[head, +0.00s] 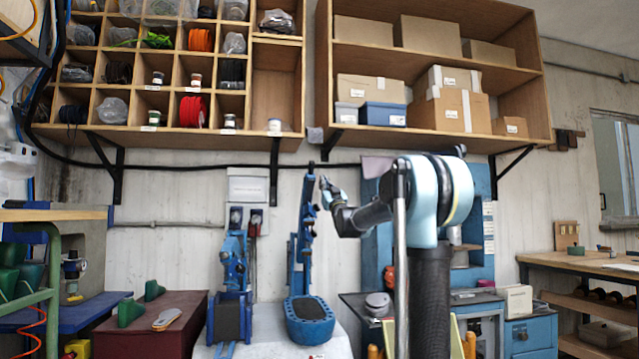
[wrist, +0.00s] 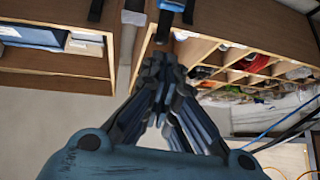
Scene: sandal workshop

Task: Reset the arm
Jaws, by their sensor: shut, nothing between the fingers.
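My gripper (head: 326,186) is at the end of my raised arm near the middle of the head view, in front of the pale wall below the shelves. It appears just right of the top of a tall blue machine (head: 305,215); I cannot tell the gap in depth. In the wrist view, my gripper (wrist: 163,62) shows its dark fingers drawn together, with nothing held between them. Wooden shelving (wrist: 215,65) lies beyond the fingers in that view.
A cubbyhole shelf (head: 150,131) with spools hangs at upper left. A shelf with cardboard boxes (head: 460,110) hangs at upper right. A smaller blue machine (head: 232,265) and a dark red cabinet (head: 150,335) stand below. A wooden workbench (head: 590,262) stands at right.

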